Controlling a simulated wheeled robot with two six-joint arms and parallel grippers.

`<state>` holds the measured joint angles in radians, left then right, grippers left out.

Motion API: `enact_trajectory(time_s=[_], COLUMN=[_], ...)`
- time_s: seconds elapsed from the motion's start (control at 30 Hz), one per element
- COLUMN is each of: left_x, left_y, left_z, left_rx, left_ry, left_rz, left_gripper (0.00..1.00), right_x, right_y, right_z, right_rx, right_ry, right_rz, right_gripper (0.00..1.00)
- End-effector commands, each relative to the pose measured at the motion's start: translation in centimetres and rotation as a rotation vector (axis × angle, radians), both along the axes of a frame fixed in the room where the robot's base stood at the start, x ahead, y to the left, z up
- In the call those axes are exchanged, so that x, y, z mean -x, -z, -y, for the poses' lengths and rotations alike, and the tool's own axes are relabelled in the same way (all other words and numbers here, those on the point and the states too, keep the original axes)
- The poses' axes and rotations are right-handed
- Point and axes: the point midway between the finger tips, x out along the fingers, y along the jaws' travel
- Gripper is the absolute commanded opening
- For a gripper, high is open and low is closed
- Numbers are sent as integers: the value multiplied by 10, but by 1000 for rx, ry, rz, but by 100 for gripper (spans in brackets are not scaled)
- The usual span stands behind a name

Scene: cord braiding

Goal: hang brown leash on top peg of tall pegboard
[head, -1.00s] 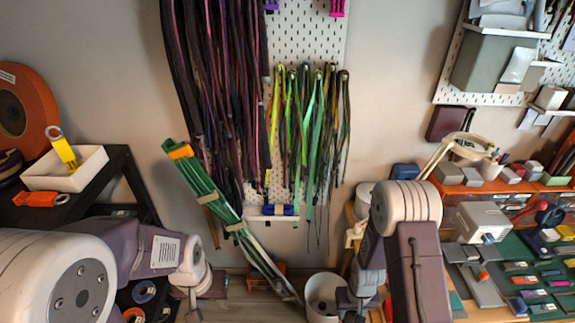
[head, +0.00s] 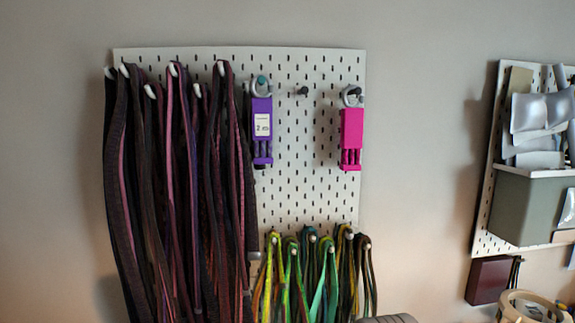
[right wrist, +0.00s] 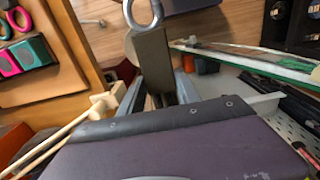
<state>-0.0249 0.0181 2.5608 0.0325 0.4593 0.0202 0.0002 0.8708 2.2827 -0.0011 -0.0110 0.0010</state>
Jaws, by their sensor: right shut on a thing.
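The tall pegboard (head: 305,190) is white and fills the middle of the head view. Along its top row, a bare dark peg (head: 302,91) sticks out between a hanging purple piece (head: 262,132) and a hanging pink piece (head: 351,138). In the right wrist view my right gripper (right wrist: 161,92) is shut on a brown, flat, strap-like piece with a metal ring (right wrist: 143,12) at its end, which looks like the brown leash (right wrist: 151,52). The rest of the leash is hidden.
Dark purple and pink cords (head: 175,200) hang thickly over the board's left part. Green and yellow cords (head: 330,270) hang low on it. A second pegboard (head: 487,243) with a grey bin (head: 530,205) is at the right. Wall between the boards is clear.

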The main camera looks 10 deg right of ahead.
Motion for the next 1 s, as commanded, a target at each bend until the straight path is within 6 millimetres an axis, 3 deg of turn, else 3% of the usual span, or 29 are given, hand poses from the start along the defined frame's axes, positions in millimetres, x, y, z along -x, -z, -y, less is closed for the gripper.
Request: enact_trajectory(time_s=[0.87,1.0], left_x=[0,0], left_y=[0,0], left_z=[0,0], left_rx=[0,0], left_ry=[0,0], left_rz=[0,0], left_gripper=[36,36], right_x=[-1,-15], right_y=[0,-14], right_z=[0,0], right_rx=[0,0], right_ry=[0,0], right_rz=[1,-17], right_gripper=[0,0])
